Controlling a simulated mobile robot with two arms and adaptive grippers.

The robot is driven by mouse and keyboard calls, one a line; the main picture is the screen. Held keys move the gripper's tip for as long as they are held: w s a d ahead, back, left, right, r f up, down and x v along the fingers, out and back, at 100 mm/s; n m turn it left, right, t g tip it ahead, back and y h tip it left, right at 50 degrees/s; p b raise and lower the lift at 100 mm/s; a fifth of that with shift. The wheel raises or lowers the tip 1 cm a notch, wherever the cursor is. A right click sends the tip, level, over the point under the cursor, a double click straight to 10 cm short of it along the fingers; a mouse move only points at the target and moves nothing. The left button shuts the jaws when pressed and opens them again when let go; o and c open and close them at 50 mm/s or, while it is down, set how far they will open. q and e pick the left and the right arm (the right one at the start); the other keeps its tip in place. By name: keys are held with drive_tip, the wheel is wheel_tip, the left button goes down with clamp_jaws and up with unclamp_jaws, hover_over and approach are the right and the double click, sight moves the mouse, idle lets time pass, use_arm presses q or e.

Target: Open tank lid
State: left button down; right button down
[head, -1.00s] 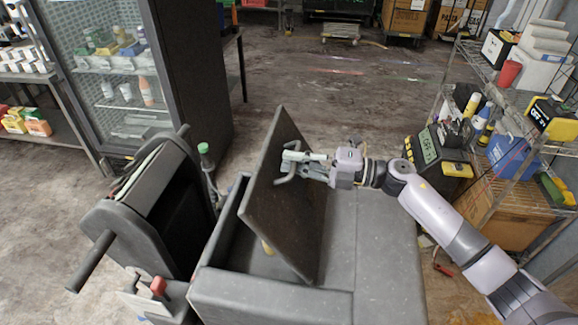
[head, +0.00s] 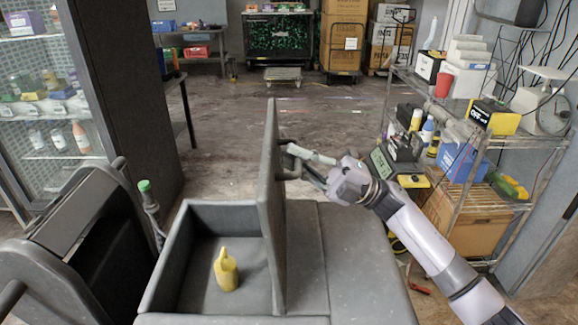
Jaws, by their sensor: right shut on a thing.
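The tank lid (head: 272,200) is a dark grey panel that stands about upright in the head view, at the right side of the open tank (head: 202,220). A yellow bottle-like object (head: 226,270) stands on the tank floor. My right gripper (head: 296,160) is at the upper right face of the lid, shut on its handle (head: 282,172). The right arm reaches in from the lower right. My left gripper is out of view.
A flat grey top (head: 350,250) lies to the right of the lid. A dark machine with a bar handle is at the left, beside a green-capped bottle (head: 146,192). A wire shelf (head: 480,150) stands at the right.

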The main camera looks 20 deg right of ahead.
drive_tip(key=shift+f, duration=0.1)
drive_tip(key=c, duration=1.9)
unclamp_jaws()
drive_tip(key=v, duration=1.2)
drive_tip(key=shift+d, duration=0.1)
